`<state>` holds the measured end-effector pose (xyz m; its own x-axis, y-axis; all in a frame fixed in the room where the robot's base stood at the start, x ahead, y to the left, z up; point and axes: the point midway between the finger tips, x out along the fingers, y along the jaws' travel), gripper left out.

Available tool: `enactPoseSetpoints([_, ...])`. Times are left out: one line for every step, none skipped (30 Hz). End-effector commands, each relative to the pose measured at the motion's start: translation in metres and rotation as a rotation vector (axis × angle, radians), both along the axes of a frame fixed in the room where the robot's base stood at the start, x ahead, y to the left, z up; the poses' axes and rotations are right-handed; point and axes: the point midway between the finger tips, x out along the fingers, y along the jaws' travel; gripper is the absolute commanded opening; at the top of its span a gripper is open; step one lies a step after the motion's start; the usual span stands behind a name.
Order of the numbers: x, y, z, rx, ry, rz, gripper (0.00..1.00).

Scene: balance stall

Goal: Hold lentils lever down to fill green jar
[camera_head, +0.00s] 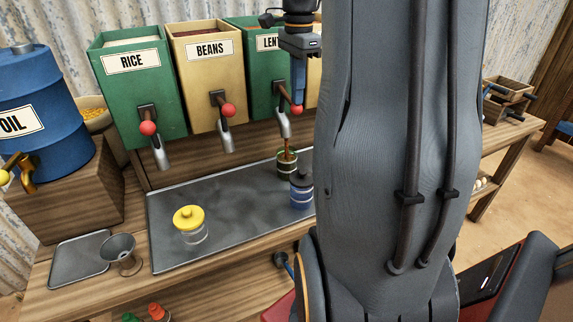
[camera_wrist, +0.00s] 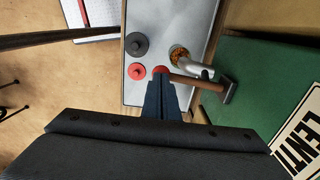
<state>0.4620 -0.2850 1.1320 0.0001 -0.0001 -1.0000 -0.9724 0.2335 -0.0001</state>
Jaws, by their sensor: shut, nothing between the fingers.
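The lentils bin (camera_head: 262,65) is green, with its label partly covered by my arm. Its lever ends in a red knob (camera_head: 297,110), which also shows in the wrist view (camera_wrist: 160,70). My gripper (camera_head: 298,101) is shut with nothing between its fingers; its tips press against the knob from above. In the wrist view the closed fingers (camera_wrist: 162,82) point at the knob. A brown stream of lentils falls from the metal spout (camera_head: 284,128) into the open green jar (camera_head: 287,167). Lentils (camera_wrist: 179,54) show inside the jar mouth in the wrist view.
A blue jar with a dark lid (camera_head: 301,192) stands just in front of the green jar. A yellow-lidded jar (camera_head: 188,222) is on the metal tray (camera_head: 240,215). A red lid (camera_wrist: 136,71) shows in the wrist view. The rice (camera_head: 148,128) and beans (camera_head: 228,109) levers are at left.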

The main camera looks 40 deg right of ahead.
Motion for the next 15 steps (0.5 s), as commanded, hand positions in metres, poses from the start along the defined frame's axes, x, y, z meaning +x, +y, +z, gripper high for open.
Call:
enactPoseSetpoints([-0.0003, 0.0001, -0.0004, 0.0, 0.001, 0.0, 0.0])
enactPoseSetpoints([-0.0003, 0.0001, -0.0004, 0.0, 0.001, 0.0, 0.0])
enactPoseSetpoints([-0.0003, 0.0001, -0.0004, 0.0, 0.001, 0.0, 0.0])
enactPoseSetpoints([-0.0003, 0.0001, -0.0004, 0.0, 0.001, 0.0, 0.0])
enactPoseSetpoints([-0.0003, 0.0001, -0.0004, 0.0, 0.001, 0.0, 0.0])
enactPoseSetpoints([-0.0003, 0.0001, -0.0004, 0.0, 0.001, 0.0, 0.0])
enactPoseSetpoints([-0.0003, 0.0001, -0.0004, 0.0, 0.001, 0.0, 0.0])
enactPoseSetpoints([-0.0003, 0.0001, -0.0004, 0.0, 0.001, 0.0, 0.0])
enactPoseSetpoints([-0.0003, 0.0001, -0.0004, 0.0, 0.001, 0.0, 0.0])
enactPoseSetpoints([-0.0003, 0.0001, -0.0004, 0.0, 0.001, 0.0, 0.0])
enactPoseSetpoints([-0.0003, 0.0001, -0.0004, 0.0, 0.001, 0.0, 0.0])
enactPoseSetpoints([-0.0003, 0.0001, -0.0003, 0.0, 0.001, 0.0, 0.0])
enactPoseSetpoints([-0.0003, 0.0001, 0.0002, 0.0, 0.001, 0.0, 0.0])
enactPoseSetpoints([-0.0004, 0.0001, 0.0012, 0.0, 0.001, 0.0, 0.0])
enactPoseSetpoints([-0.0005, 0.0, 0.0034, 0.0, 0.001, 0.0, 0.0])
